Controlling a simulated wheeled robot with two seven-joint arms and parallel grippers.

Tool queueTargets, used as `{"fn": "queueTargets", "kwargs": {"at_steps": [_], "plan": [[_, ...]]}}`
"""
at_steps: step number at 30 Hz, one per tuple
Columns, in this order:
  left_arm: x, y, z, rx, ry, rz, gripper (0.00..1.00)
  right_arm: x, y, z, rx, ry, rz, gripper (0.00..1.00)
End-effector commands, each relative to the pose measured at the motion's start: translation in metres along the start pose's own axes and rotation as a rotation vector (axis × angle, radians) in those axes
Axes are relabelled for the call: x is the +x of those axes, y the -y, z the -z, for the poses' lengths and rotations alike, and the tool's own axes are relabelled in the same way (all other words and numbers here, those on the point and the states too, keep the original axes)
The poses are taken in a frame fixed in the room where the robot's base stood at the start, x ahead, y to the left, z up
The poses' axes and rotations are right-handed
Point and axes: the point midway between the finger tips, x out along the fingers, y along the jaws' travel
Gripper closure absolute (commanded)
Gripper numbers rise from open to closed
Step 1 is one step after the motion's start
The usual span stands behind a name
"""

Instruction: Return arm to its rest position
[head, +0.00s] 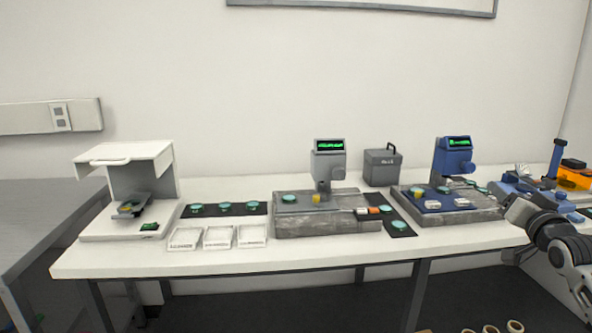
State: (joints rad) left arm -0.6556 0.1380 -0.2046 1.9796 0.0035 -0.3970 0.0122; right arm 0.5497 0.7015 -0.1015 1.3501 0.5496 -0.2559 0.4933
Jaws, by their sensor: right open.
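My right arm comes in at the right edge, and its right gripper (517,232) is beyond the right front corner of the blue-headed instrument's stone base. It is open, with nothing visible between its fingers. It looks apart from the instruments, though its height over the table edge is hard to judge. My left arm and gripper are not in view. The grey interferometer (328,165) with a green display stands mid-table on a stone base (300,226). The blue interferometer (453,160) stands to its right on a similar base.
A white hooded station (125,152) is at the left. Three white labelled trays (219,246) lie near the front edge, before a dark mat (238,214) with teal discs. A grey box (382,168) stands behind. Blue fixtures and an orange bin (573,178) crowd the right end.

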Motion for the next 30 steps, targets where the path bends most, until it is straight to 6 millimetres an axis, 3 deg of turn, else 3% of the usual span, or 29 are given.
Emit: {"fn": "queueTargets", "kwargs": {"at_steps": [11, 17, 22, 26, 30], "plan": [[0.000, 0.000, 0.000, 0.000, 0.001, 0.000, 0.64, -0.004, -0.041, 0.004, -0.985, 0.091, -0.210, 0.41], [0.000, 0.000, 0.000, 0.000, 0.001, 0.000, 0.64, -0.028, -0.019, -0.088, -0.975, 0.189, -0.108, 0.41], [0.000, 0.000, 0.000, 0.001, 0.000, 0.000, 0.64, -0.068, 0.004, -0.176, -0.927, 0.289, -0.008, 0.41], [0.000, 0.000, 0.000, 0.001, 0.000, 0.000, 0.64, -0.121, 0.028, -0.252, -0.860, 0.387, 0.076, 0.41], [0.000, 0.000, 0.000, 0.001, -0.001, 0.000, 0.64, -0.196, 0.059, -0.324, -0.759, 0.499, 0.154, 0.41]]}}
